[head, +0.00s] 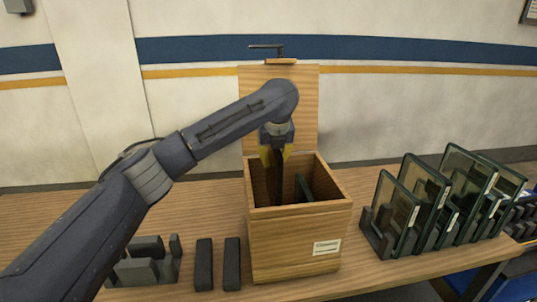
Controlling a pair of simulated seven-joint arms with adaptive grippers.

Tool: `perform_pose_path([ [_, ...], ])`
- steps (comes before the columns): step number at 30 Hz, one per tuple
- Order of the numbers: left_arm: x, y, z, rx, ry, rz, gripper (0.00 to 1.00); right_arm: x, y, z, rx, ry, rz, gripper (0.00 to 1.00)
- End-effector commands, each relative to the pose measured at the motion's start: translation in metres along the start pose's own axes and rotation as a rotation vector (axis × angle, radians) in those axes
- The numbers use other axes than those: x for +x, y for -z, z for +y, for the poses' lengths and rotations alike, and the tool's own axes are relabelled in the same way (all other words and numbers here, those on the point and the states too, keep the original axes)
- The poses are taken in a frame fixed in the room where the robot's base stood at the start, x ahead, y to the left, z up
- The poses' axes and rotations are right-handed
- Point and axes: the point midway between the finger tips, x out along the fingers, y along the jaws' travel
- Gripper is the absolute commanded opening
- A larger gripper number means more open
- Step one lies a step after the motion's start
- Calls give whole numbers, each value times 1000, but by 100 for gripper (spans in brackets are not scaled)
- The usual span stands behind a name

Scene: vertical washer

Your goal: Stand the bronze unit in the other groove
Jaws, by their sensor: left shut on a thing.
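My left gripper (275,153) reaches down into the open wooden box (295,245). It is shut on a dark, thin piece (279,182), seen nearly edge-on and held upright inside the box. Its lower end is hidden by the front wall, so I cannot tell whether it touches the bottom or sits in a groove. Its tint is too dark to tell if it is the bronze unit. A dark green piece (304,188) leans in the box to its right. The right gripper is not in view.
The lid (305,100) stands raised behind the box. A dark rack (378,238) at right holds several framed glass panes (396,207). Dark blocks (204,264) and a slotted holder (140,270) stand left of the box. Bare table lies far left.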

Motion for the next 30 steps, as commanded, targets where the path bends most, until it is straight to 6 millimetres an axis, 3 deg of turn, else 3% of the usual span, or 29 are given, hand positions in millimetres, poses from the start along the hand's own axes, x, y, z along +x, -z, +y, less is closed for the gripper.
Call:
perform_pose_path([
  [30,58,24,0,0,2,-2,0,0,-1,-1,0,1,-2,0],
])
